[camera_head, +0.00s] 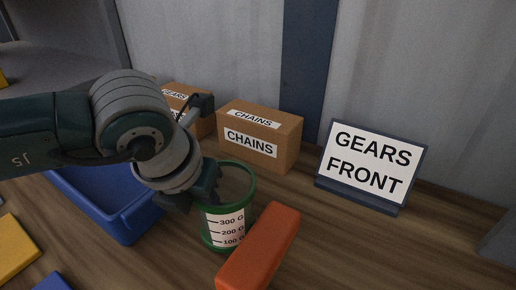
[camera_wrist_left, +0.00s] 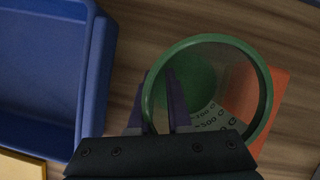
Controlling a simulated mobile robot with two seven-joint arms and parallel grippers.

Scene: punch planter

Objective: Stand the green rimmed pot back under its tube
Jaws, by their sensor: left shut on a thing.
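The green rimmed pot (camera_head: 226,224) is see-through, with a green base and a white scale label marked in grams. It looks about upright over the wooden table; I cannot tell whether its base touches the wood. My left gripper (camera_head: 207,196) is shut on the pot's left side near the rim. In the left wrist view my left gripper (camera_wrist_left: 158,90) has one finger outside and one inside the wall of the pot (camera_wrist_left: 265,100). No tube is in view. My right gripper is not in view.
An orange block (camera_head: 262,245) lies close at the pot's right. A blue bin (camera_head: 125,228) stands to the left, partly behind my arm. Cardboard boxes marked chains (camera_head: 285,150) and gears (camera_head: 205,127) and a "GEARS FRONT" sign (camera_head: 372,162) stand behind. Table at the right front is clear.

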